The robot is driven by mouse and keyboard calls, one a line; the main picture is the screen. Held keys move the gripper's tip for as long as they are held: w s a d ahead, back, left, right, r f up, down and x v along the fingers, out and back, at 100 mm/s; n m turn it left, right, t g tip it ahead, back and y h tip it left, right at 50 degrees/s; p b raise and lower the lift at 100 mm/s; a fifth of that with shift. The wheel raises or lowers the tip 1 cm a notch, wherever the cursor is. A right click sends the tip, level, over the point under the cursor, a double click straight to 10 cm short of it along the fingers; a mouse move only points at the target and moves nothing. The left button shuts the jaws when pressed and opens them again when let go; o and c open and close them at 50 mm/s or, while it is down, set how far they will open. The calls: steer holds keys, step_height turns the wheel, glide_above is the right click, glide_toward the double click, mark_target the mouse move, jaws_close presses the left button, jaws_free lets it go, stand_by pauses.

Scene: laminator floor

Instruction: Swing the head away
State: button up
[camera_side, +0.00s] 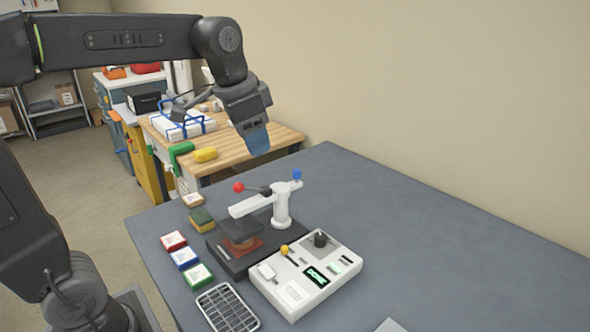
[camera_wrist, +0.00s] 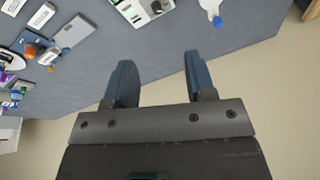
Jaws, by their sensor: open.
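The press head's white swing arm (camera_side: 255,204) sits on a white post (camera_side: 282,208) in the side view. A dark block (camera_side: 240,231) under its left end is over an orange-brown piece on the dark base (camera_side: 228,262). A lever with a red ball (camera_side: 239,187) points left, and a blue knob (camera_side: 297,175) tops the arm's right end. The blue knob also shows in the wrist view (camera_wrist: 217,21). My gripper (camera_side: 258,142) is above and behind the head, touching nothing. Its two blue fingers are apart and empty in the wrist view (camera_wrist: 157,72).
A white control box (camera_side: 306,276) with a green display stands in front of the base. Colored blocks (camera_side: 185,257) and a wire rack (camera_side: 227,307) lie to the left. The grey table (camera_side: 430,245) is mostly clear at right. A wooden bench (camera_side: 225,150) stands behind.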

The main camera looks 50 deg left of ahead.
steer(key=w+a+m+g, duration=0.2)
steer(key=w+a+m, duration=0.15)
steer(key=w, duration=0.65)
steer(key=m+g, duration=0.1)
steer(key=m, duration=0.1)
glide_above(297, 170)
step_height(297, 170, down, 4)
step_height(297, 170, down, 14)
steer(key=shift+a, duration=0.1)
steer(key=shift+c, duration=0.4)
jaws_close()
